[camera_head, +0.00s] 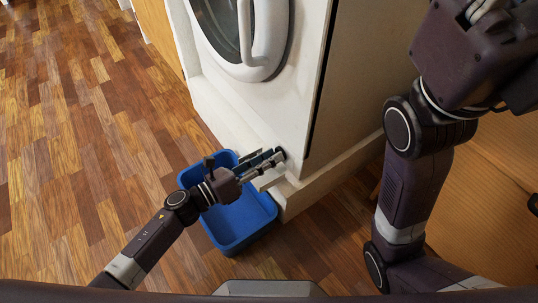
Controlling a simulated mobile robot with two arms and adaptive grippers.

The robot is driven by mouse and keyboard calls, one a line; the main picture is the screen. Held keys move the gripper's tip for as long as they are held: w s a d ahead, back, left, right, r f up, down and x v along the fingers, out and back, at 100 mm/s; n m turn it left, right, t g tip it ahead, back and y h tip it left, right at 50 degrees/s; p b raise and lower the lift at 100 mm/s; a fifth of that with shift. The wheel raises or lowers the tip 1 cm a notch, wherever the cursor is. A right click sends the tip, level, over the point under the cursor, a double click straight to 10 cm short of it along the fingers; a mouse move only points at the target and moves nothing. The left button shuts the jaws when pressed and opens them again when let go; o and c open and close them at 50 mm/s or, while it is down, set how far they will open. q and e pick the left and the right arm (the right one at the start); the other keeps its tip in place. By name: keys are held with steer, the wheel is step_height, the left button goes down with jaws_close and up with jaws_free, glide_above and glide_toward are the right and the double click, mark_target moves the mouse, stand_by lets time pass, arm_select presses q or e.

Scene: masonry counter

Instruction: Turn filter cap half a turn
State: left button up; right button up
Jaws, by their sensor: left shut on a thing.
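The white washing machine (275,100) stands on a pale ledge, with its round door at the top. The filter cap (280,153) is a small dark piece low on the machine's front, near the right corner. My left gripper (272,159) reaches it from the lower left and is shut on it; the fingers hide most of the cap. My right arm rises at the right, and its end is cut off by the top edge, so I cannot make out its fingers.
A blue bin (245,222) stands open on the wooden floor (85,150) below my left gripper and looks empty. A pale masonry ledge (335,172) runs under the machine. Wooden panels (480,200) are at the right. The floor at the left is clear.

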arm_select(q)
steer(key=shift+n, duration=0.3)
steer(key=o, duration=0.9)
steer(key=shift+a, duration=0.1)
steer(key=v, duration=1.2)
